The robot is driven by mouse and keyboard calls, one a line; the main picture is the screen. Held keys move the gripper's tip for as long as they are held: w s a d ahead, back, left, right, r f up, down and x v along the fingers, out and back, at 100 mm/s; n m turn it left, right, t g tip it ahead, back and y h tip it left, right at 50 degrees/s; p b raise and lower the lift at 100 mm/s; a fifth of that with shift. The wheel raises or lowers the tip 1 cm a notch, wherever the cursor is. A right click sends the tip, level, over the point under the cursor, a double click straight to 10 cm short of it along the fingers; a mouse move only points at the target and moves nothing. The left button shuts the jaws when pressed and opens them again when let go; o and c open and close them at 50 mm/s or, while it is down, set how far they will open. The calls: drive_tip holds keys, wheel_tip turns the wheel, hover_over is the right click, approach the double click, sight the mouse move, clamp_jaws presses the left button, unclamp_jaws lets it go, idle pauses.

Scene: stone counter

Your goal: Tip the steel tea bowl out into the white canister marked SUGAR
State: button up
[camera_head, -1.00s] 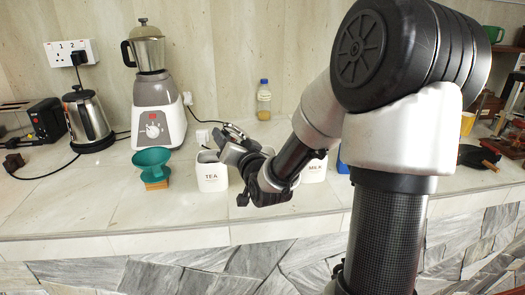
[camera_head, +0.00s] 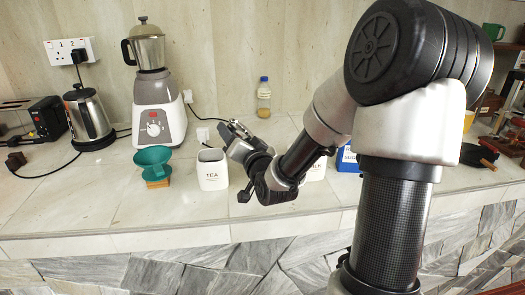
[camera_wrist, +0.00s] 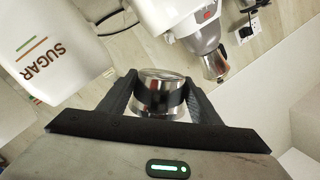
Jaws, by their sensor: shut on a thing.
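The steel tea bowl (camera_wrist: 160,79) is held between the two fingers of my gripper (camera_wrist: 160,90) in the wrist view. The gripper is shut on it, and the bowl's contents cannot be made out. The white canister marked SUGAR (camera_wrist: 52,50) fills the upper left of the wrist view, to the left of the bowl and apart from it in the picture.
The MILK canister (camera_head: 317,167) is partly behind my arm, with a blue box (camera_head: 348,158) to its right. A green dripper (camera_head: 153,160) on a wooden stand, a blender (camera_head: 155,110), a kettle (camera_head: 88,118) and a bottle (camera_head: 263,98) stand on the counter. The front left counter is clear.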

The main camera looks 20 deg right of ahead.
sight(245, 129)
drive_tip(key=shift+d+r+m+t+p, duration=0.15)
drive_tip(key=shift+r+m+p, duration=0.3)
drive_tip(key=shift+m, duration=0.3)
drive_tip(key=shift+d+r+m+t+p, duration=0.15)
drive_tip(key=shift+r+m+t+p, duration=0.1)
drive_tip(key=shift+m+p, duration=0.45)
drive_tip(key=shift+d+r+m+t+p, duration=0.15)
drive_tip(key=shift+r+m+p, duration=0.2)
drive_tip(key=shift+m, duration=0.5)
idle(0.9)
drive_tip(key=shift+s+d+f+m+b, duration=0.15)
drive_tip(key=shift+f+m+b, duration=0.25)
drive_tip(key=shift+m, duration=0.5)
idle(0.9)
drive_tip(key=shift+s+d+r+m+t+p, duration=0.15)
drive_tip(key=shift+d+m+p, duration=0.1)
drive_tip(key=shift+d+m, duration=0.2)
drive_tip(key=shift+w+d+r+m+t+p, duration=0.1)
drive_tip(key=shift+d+m+p, duration=0.1)
drive_tip(key=shift+d+m, duration=0.2)
idle(0.8)
drive_tip(key=shift+s+d+r+m+h+p, duration=0.1)
drive_tip(key=shift+m+h+p, duration=0.1)
drive_tip(key=shift+m, duration=0.2)
drive_tip(key=shift+d+r+m+h+p, duration=0.1)
drive_tip(key=shift+m+p, duration=0.05)
drive_tip(key=shift+m, duration=0.2)
idle(0.6)
